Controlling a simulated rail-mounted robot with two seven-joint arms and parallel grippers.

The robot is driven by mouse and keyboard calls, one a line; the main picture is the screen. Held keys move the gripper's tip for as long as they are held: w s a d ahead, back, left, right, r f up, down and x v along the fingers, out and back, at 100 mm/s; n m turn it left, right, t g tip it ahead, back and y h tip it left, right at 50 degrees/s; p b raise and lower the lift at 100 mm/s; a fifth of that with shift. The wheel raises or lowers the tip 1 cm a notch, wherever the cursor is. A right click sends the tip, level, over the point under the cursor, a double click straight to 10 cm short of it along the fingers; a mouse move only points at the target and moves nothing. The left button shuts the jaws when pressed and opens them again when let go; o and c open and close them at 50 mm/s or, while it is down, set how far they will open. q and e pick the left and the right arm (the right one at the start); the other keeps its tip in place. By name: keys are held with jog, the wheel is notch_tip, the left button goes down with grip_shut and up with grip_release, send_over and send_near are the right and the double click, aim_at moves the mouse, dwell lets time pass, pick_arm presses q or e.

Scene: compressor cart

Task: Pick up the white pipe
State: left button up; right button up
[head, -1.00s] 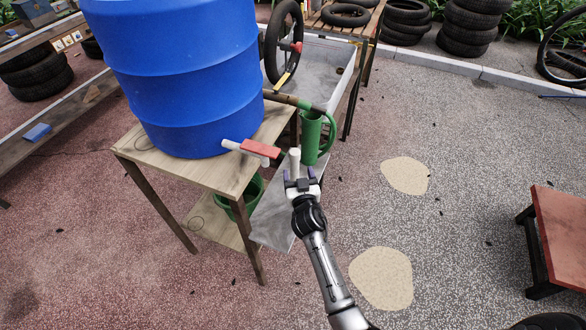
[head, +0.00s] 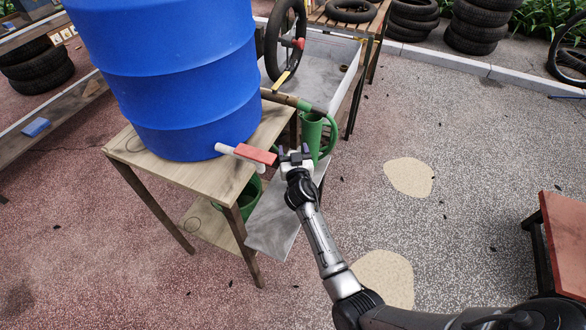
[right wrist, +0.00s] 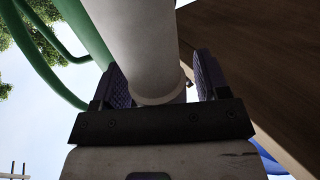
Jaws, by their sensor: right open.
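The white pipe (right wrist: 140,45) is large in the right wrist view, with its round end low between my right gripper's two dark padded fingers. In the head view I cannot make it out behind the gripper. My right gripper (head: 294,156) is open, beside the red-handled tap and in front of the green watering can. It also shows in the right wrist view (right wrist: 163,82), with a finger on each side of the pipe and a gap visible at the right finger. My left gripper is not in view.
A blue barrel (head: 168,75) stands on a wooden table (head: 185,175). Its white tap with a red handle (head: 257,154) juts close to my right gripper. The green watering can (head: 312,128) is just behind. Open paving (head: 450,170) lies to the right.

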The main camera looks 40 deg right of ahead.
jog(key=shift+s+a+f, duration=0.15)
jog(key=shift+a+f, duration=0.05)
jog(key=shift+a, duration=0.05)
jog(key=shift+d+r, duration=0.1)
jog(key=c, duration=1.2)
grip_shut()
